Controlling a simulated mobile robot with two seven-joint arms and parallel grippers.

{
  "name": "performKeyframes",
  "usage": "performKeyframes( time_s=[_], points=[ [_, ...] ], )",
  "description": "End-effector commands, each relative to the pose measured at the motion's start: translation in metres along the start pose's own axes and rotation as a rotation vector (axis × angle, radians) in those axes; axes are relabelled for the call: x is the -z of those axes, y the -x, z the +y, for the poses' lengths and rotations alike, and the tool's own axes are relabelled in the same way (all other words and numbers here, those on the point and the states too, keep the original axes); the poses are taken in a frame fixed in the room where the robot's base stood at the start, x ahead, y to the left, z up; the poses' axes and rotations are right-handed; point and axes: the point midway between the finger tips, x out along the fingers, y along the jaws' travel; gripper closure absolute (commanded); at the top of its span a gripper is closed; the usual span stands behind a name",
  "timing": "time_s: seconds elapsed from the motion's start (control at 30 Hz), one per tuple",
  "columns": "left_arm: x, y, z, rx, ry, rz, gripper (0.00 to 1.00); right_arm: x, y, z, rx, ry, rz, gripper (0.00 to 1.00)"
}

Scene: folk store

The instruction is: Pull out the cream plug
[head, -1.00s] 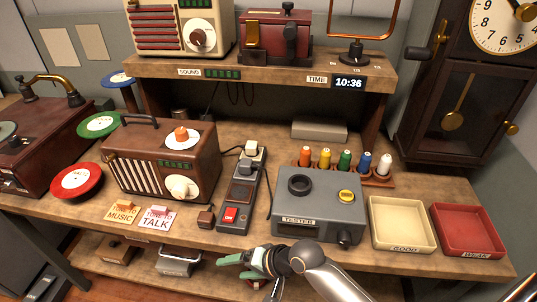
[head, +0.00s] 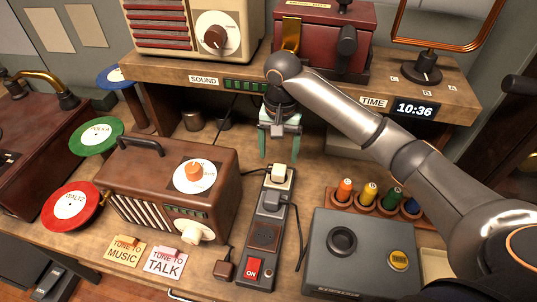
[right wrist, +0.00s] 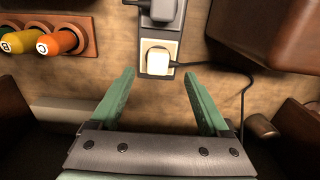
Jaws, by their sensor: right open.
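The cream plug (head: 278,172) sits in the top socket of the dark power strip (head: 264,236), with a black cord. It also shows in the right wrist view (right wrist: 158,57), ahead of the fingertips and roughly between their lines. My right gripper (head: 277,152) is open, with green fingers pointing down, just behind and above the plug. In the right wrist view my right gripper (right wrist: 160,88) is empty and its fingers are apart from the plug. A dark plug (head: 272,198) sits in the socket beside the cream one. My left gripper is not in view.
A brown radio (head: 170,185) stands left of the strip. The grey tester box (head: 362,250) and a rack of coloured bobbins (head: 370,205) stand right. The shelf (head: 235,78) is above and behind my gripper. A red switch (head: 254,268) reads ON.

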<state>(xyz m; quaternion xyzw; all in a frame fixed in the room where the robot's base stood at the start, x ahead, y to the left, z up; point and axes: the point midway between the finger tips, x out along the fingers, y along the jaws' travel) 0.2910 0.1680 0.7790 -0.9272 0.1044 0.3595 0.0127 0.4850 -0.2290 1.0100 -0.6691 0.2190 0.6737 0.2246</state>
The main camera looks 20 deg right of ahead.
Motion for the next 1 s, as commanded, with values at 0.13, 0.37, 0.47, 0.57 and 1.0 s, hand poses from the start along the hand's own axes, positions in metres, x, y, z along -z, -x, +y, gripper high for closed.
performKeyframes(
  time_s=[0.13, 0.37, 0.47, 0.57, 1.0],
  points=[
    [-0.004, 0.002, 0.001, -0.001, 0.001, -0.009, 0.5, 0.007, 0.006, 0.004, -0.008, -0.012, 0.008, 0.2],
    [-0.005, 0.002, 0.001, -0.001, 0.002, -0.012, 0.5, 0.008, 0.007, 0.004, -0.005, -0.015, 0.009, 0.2],
    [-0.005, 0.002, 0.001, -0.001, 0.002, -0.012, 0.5, 0.008, 0.005, 0.005, -0.005, -0.016, 0.008, 0.2],
    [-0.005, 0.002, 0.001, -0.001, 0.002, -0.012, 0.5, 0.009, -0.002, 0.005, -0.006, -0.017, 0.008, 0.2],
    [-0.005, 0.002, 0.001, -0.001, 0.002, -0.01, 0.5, 0.006, -0.06, 0.004, -0.008, -0.011, 0.005, 0.2]
  ],
)
